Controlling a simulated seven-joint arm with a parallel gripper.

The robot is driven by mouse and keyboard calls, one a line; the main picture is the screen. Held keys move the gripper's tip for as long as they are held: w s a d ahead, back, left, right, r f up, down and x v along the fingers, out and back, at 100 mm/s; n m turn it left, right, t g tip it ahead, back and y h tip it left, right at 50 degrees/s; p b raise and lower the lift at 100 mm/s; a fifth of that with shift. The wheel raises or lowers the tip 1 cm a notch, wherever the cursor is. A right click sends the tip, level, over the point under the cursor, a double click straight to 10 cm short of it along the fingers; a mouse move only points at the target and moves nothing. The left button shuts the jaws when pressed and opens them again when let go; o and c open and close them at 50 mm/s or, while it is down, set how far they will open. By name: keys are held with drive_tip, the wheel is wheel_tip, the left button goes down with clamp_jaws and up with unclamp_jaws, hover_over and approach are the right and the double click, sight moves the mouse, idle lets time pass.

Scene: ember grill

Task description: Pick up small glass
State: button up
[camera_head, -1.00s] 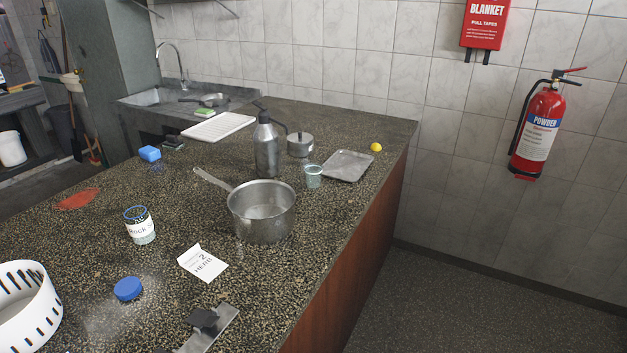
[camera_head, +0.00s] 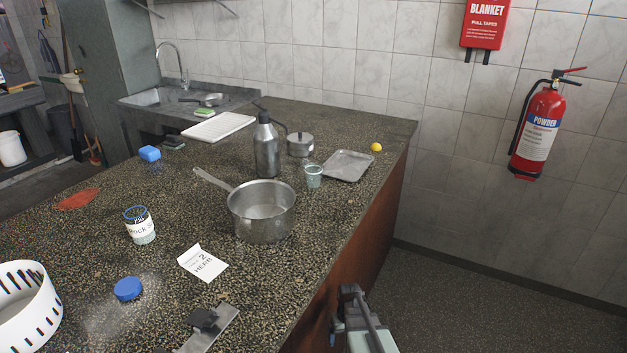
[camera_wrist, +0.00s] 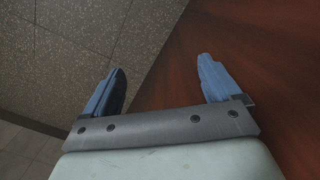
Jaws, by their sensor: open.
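The small glass (camera_head: 313,176) stands upright on the speckled counter (camera_head: 330,225) in the head view. It is clear with a greenish tint, to the right of the steel bottle and just behind the saucepan. My gripper (camera_wrist: 160,85) is open and empty in the wrist view, its two blue fingers apart, facing the brown side panel and the floor. In the head view part of my arm (camera_head: 362,325) shows at the bottom, beside the counter's right edge and far in front of the glass. The glass is not in the wrist view.
A saucepan (camera_head: 262,212), a steel bottle (camera_head: 266,148), a small pot (camera_head: 300,145) and a metal tray (camera_head: 348,166) surround the glass. A labelled jar (camera_head: 140,226), paper card (camera_head: 203,263) and blue lid (camera_head: 128,289) lie left. The counter's right edge is clear beside the saucepan.

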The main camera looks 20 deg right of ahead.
drive_tip(key=w+d+r+t+h, duration=0.1)
drive_tip(key=w+d+r+t, duration=0.1)
drive_tip(key=w+d+r, duration=0.8)
drive_tip(key=w+d+r+m+t+h, duration=0.15)
drive_tip(key=w+d+r, duration=0.25)
drive_tip(key=d+r, duration=0.7)
drive_tip(key=w+d+r+n+t+h, duration=0.1)
drive_tip(key=w+d+r+t, duration=0.35)
drive_tip(key=r, duration=1.05)
drive_tip(key=w+a+r, duration=0.4)
drive_tip(key=w+r, duration=0.2)
drive_tip(key=r, duration=0.4)
drive_tip(key=w+a+r+n+y, duration=0.1)
drive_tip(key=a+r+y, duration=0.1)
drive_tip(key=a+r, duration=0.65)
drive_tip(key=w+a+r+n+y, duration=0.1)
drive_tip(key=w+a+r, duration=0.15)
drive_tip(key=a, duration=1.15)
approach(313, 169)
drive_tip(key=shift+w+a+f+m, duration=0.15)
drive_tip(key=shift+f, duration=0.3)
drive_tip(key=shift+w+a+f+m, duration=0.1)
drive_tip(key=shift+w+a+f, duration=0.05)
drive_tip(key=shift+f, duration=0.3)
drive_tip(key=shift+s+x, duration=0.15)
drive_tip(key=shift+x, duration=1.3)
drive_tip(key=shift+s+x, duration=0.15)
drive_tip(key=shift+x, duration=1.25)
drive_tip(key=shift+f, duration=0.2)
